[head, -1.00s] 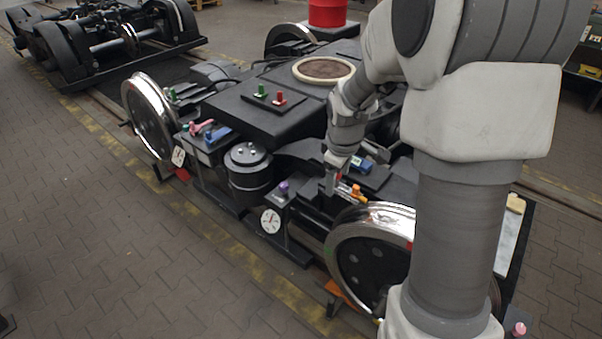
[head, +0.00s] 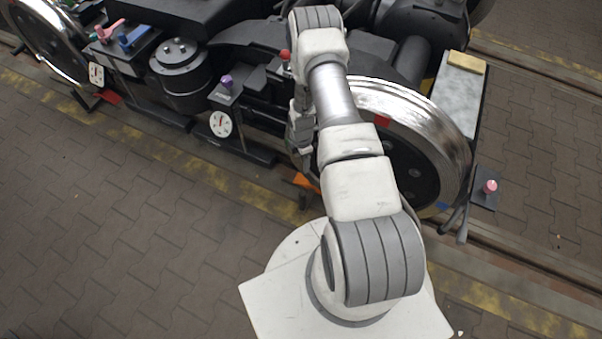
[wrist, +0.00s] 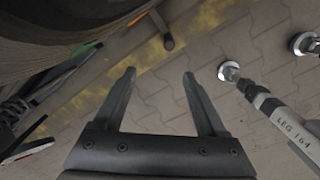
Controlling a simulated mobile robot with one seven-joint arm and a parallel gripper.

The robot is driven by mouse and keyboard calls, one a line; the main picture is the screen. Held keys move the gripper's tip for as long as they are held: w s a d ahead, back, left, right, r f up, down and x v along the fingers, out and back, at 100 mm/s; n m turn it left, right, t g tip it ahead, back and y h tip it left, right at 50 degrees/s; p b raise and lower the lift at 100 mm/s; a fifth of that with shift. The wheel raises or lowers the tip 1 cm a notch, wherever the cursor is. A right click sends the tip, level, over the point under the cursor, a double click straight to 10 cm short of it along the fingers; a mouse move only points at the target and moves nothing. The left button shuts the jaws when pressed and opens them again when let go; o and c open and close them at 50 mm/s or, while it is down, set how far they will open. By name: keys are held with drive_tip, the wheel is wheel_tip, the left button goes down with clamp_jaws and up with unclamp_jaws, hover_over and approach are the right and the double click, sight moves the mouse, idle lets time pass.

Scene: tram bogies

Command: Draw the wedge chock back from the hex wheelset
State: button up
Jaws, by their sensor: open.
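The wheelset on the right shows a big bright-rimmed wheel (head: 440,125) with a red mark on its rim; I cannot make out a hex sign on it. An orange wedge chock (head: 304,182) lies low at this wheel's left side, by the rail, partly hidden by my arm. In the wrist view a small orange part (wrist: 139,19) and a dark round-ended peg (wrist: 168,43) show beyond the fingers. My gripper (wrist: 162,75) is open and empty, its two fingers apart over the paving. In the head view my gripper is mostly hidden beside the wheel.
A red chock (head: 109,97) sits by the left wheel (head: 45,42). A white dial (head: 220,124) and a post with a purple knob (head: 226,82) stand left of my arm. A pink-knobbed box (head: 489,187) is at the right. The paved floor at lower left is clear.

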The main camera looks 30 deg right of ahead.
drive_tip(key=n, duration=0.1)
hover_over(303, 193)
wheel_tip(303, 193, down, 7)
drive_tip(key=shift+b, duration=0.4)
wheel_tip(303, 193, down, 17)
drive_tip(key=b, duration=0.6)
drive_tip(key=shift+f+b, duration=0.15)
drive_tip(key=shift+b, duration=0.15)
clamp_jaws()
idle(0.8)
